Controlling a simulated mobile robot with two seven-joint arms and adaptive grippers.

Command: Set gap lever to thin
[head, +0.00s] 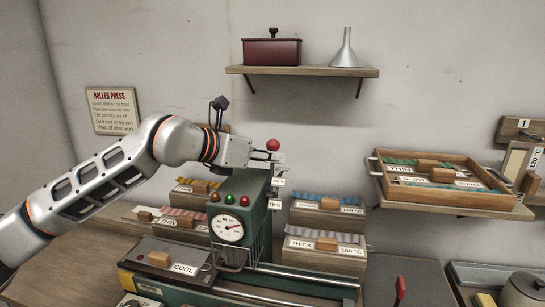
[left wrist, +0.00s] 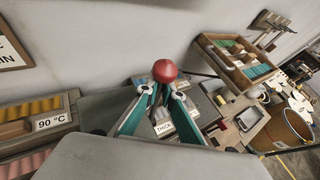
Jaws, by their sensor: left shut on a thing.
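The roller press (head: 235,190) stands mid-table, a green machine with a round dial (head: 227,228) and red and green lamps on its face. The gap lever's red ball knob (head: 272,145) rises at its top; the knob also shows in the left wrist view (left wrist: 165,71). My left gripper (head: 268,157) reaches in from the left at the top of the press. Its fingers are shut on the lever just below the knob, with the ball above the fingertips. My right gripper is out of view.
Boxes of coloured strips (head: 325,242) stand on both sides of the press. A dark COOL plate (head: 165,262) lies front left. A wall shelf (head: 300,71) holds a red box and a funnel. A wooden tray (head: 440,193) sits on a right-hand shelf.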

